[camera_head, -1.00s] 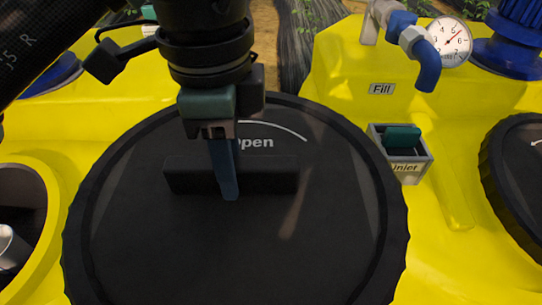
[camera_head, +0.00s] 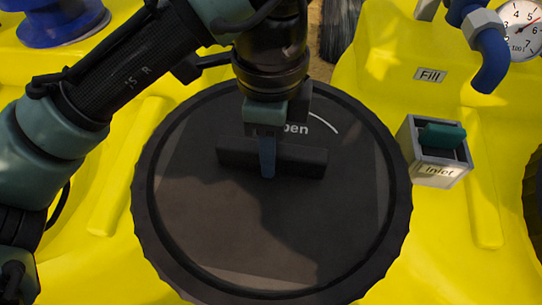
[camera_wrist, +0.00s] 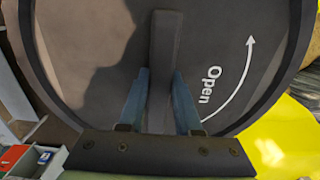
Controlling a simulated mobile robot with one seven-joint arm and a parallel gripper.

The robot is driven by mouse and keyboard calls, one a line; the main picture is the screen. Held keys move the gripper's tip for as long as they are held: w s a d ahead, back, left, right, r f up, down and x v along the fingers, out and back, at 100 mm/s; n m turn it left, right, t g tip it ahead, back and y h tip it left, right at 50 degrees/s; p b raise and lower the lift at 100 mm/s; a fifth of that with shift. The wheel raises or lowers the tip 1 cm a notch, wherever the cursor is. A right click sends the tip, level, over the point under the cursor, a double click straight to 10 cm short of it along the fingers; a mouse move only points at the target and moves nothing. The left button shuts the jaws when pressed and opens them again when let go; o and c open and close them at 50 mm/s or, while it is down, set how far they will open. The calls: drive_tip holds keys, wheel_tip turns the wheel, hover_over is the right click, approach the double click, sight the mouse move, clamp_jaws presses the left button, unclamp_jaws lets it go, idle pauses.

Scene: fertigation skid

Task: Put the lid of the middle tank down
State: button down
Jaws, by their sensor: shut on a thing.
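The large round black lid (camera_head: 270,235) with a ridged rim lies roughly level over the yellow tank top in the middle of the head view. A bar handle (camera_head: 300,160) crosses it, below the white word "Open" and a curved arrow. My gripper (camera_head: 267,172) comes down from above and is shut on this handle. In the wrist view, my gripper's blue fingers (camera_wrist: 160,95) sit on both sides of the handle (camera_wrist: 164,60), with the lid (camera_wrist: 100,50) filling most of the picture. The lid hides what is under it. I cannot tell whether it touches the tank.
The yellow tank body (camera_head: 385,60) carries a "Fill" label (camera_head: 430,75), a blue pipe (camera_head: 491,55), a gauge (camera_head: 520,30) and an inlet box (camera_head: 436,152) with a green handle, close to the lid's right rim. A blue fitting (camera_head: 55,22) stands at upper left.

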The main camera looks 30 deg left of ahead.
drive_tip(key=shift+f+p, duration=0.3)
drive_tip(key=shift+f, duration=1.15)
drive_tip(key=c, duration=1.1)
unclamp_jaws()
drive_tip(key=shift+f, duration=0.2)
drive_tip(key=o, duration=0.5)
wheel_tip(320, 180, up, 12)
drive_tip(key=shift+r+b, duration=0.2)
drive_tip(key=shift+b, duration=0.9)
drive_tip(key=shift+f, duration=0.1)
